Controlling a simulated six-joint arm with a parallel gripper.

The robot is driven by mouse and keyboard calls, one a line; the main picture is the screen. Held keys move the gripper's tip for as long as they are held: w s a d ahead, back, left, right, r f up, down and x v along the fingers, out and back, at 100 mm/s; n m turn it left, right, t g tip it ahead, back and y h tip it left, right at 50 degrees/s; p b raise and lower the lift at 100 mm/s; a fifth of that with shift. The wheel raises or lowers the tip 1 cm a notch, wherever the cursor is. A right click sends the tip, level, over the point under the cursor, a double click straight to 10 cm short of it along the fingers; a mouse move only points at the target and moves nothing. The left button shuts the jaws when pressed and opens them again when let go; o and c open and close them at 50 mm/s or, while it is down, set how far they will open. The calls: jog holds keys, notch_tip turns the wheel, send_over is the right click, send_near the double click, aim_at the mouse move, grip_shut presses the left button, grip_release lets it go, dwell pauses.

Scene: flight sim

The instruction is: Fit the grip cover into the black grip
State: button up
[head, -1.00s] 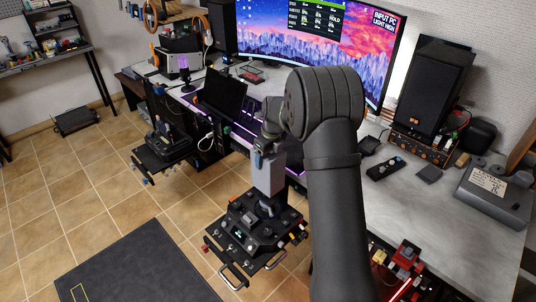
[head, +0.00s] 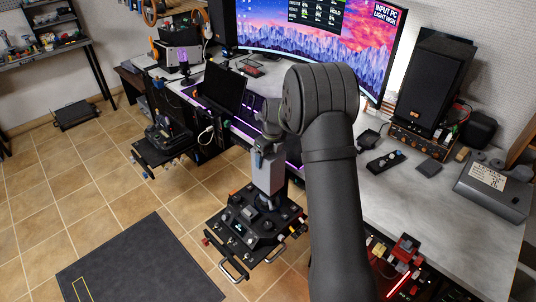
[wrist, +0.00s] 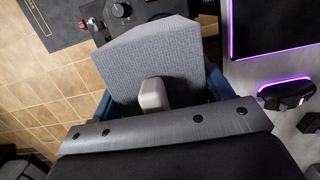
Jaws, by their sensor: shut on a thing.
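The grip cover (head: 268,178) is a light grey block in the head view, hanging under my gripper (head: 266,150) and above the control panel (head: 240,236). In the wrist view the cover (wrist: 155,60) is a large grey textured block between the blue fingers of my gripper (wrist: 160,98), which is shut on it. A small pale rounded piece shows in front of it. The black grip (head: 268,203) stands on the panel just below the cover. The cover's lower end overlaps the grip's top in the picture, so I cannot tell whether they touch.
A second control panel (head: 163,143) stands to the left. The desk (head: 400,195) with a monitor (head: 330,50) and a speaker (head: 432,90) lies behind and right. A dark mat (head: 140,262) lies on the tiled floor.

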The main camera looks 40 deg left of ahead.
jog(key=shift+f, duration=1.05)
jog(key=o, duration=1.1)
jog(key=d+r, duration=0.1)
jog(key=r, duration=1)
jog(key=d+r, duration=0.1)
jog(key=r, duration=0.5)
jog(key=shift+d+r, duration=0.1)
jog(key=shift+d, duration=0.25)
